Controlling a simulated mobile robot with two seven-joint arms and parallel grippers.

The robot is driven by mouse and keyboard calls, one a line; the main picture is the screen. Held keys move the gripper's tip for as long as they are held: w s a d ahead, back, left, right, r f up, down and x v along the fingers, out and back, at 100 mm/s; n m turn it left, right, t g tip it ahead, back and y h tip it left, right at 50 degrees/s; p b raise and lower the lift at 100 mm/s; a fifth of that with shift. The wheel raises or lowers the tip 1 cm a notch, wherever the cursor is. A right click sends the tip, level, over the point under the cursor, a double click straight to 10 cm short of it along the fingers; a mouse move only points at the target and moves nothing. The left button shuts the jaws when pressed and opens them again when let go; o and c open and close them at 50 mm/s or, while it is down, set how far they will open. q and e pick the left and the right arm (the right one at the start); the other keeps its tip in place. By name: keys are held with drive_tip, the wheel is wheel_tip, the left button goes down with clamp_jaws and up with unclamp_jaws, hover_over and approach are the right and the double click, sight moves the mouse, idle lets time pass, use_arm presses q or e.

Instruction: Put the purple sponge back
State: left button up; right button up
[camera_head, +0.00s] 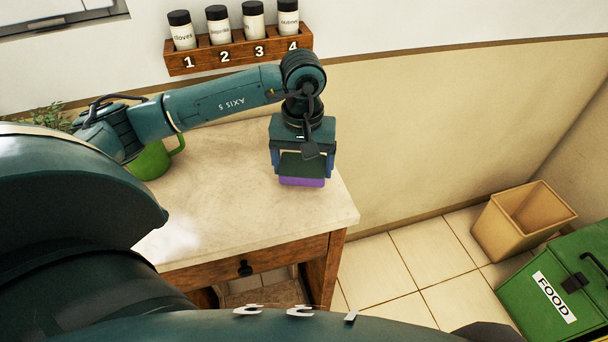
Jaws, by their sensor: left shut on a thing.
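The purple sponge (302,182) is at the right part of the countertop, below my left gripper (302,172). My left gripper points down and is shut on the sponge, with its fingers at the sponge's two sides. Only the lower front of the sponge shows; the gripper body hides the rest. I cannot tell whether the sponge touches the countertop (225,205) or hangs just above it. My right gripper is not in view.
A green mug (150,160) stands at the counter's left, partly behind my arm. A wooden spice rack (240,50) with numbered jars hangs on the wall above. A tan bin (520,222) and a green FOOD container (555,290) stand on the floor at right. The counter's middle is clear.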

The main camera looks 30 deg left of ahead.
sight(303, 178)
use_arm(q)
wheel_tip(303, 178, down, 3)
drive_tip(key=shift+f, duration=0.4)
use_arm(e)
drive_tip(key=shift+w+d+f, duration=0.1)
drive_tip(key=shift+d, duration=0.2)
use_arm(q)
drive_tip(key=shift+f, duration=0.1)
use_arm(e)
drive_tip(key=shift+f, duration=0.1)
use_arm(q)
drive_tip(key=shift+f, duration=0.15)
drive_tip(key=o, duration=0.8)
drive_tip(key=shift+o, duration=0.2)
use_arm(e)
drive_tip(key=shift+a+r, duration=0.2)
